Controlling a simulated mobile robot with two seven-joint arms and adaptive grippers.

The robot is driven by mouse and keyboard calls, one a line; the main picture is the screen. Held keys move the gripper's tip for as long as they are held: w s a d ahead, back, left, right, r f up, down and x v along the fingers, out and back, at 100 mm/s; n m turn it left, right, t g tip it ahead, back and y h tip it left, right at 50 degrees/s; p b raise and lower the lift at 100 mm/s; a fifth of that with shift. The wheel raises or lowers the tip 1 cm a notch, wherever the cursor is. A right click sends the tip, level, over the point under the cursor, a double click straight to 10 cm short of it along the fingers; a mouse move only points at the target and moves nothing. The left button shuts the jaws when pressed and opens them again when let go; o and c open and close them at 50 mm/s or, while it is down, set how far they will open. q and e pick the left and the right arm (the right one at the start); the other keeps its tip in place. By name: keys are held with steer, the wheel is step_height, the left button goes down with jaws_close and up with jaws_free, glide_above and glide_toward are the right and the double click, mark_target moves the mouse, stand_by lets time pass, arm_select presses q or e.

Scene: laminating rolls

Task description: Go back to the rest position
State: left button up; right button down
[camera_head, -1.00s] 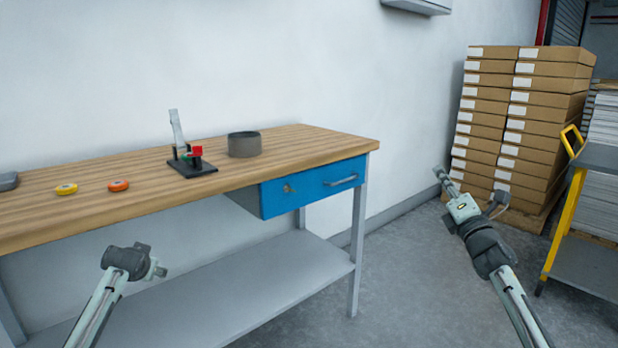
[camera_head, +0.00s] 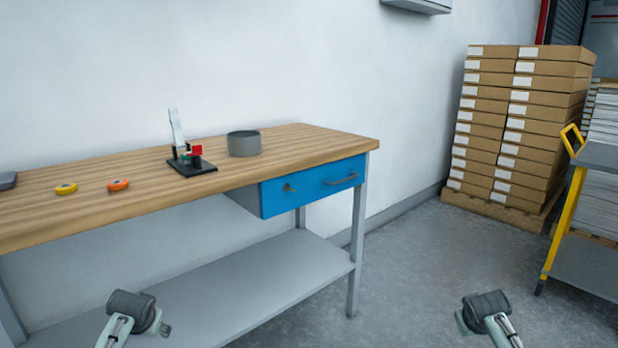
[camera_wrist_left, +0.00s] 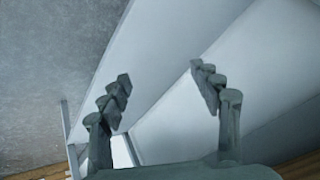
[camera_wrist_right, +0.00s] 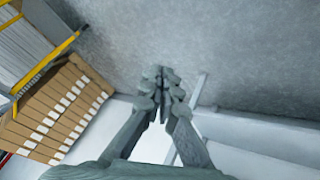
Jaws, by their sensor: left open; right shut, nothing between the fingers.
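In the left wrist view my left gripper (camera_wrist_left: 160,87) is open, its fingers wide apart with nothing between them. In the right wrist view my right gripper (camera_wrist_right: 163,80) is shut and empty, with its fingertips together. In the head view my left arm shows at the lower left in front of the bench's lower shelf. My right arm shows at the lower right over the bare floor. In the head view the fingers of both grippers are hidden, and both arms are low and apart from the workbench.
The wooden workbench (camera_head: 300,140) holds a grey round container (camera_head: 244,144), a small black-based device (camera_head: 190,165), a yellow disc (camera_head: 66,189) and an orange disc (camera_head: 118,185). Stacked cardboard boxes (camera_head: 515,120) and a yellow-framed cart (camera_head: 565,225) stand at the right. Floor between is clear.

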arm_select(q)
steer(key=s+d+f+g+h, duration=0.1)
steer(key=s+d+f, duration=0.2)
steer(key=s, duration=0.8)
steer(key=s+d+f+g, duration=0.1)
steer(key=s+d+f, duration=0.3)
steer(key=s, duration=0.8)
steer(key=s+d+f+g+h, duration=0.1)
steer(key=s+d+f, duration=0.3)
steer(key=s+f, duration=0.3)
steer(key=s, duration=0.4)
steer(key=shift+s+d+f+m+g+h, duration=0.2)
steer(key=shift+d+f+m+g+h, duration=0.1)
steer(key=shift+m, duration=0.1)
arm_select(e)
steer(key=s+a+f+g+y, duration=0.1)
steer(key=s+a+f, duration=0.2)
steer(key=s, duration=0.8)
steer(key=s+a+f+g, duration=0.1)
steer(key=s+a+f, duration=0.3)
steer(key=s, duration=0.8)
steer(key=s+a+f+n+g+y, duration=0.1)
steer(key=s+a+f, duration=0.3)
steer(key=s+f, duration=0.3)
steer(key=s, duration=0.4)
steer(key=shift+s+a+f+g+y, duration=0.2)
steer(key=shift+f+g+y, duration=0.05)
steer(key=shift+g+y, duration=0.05)
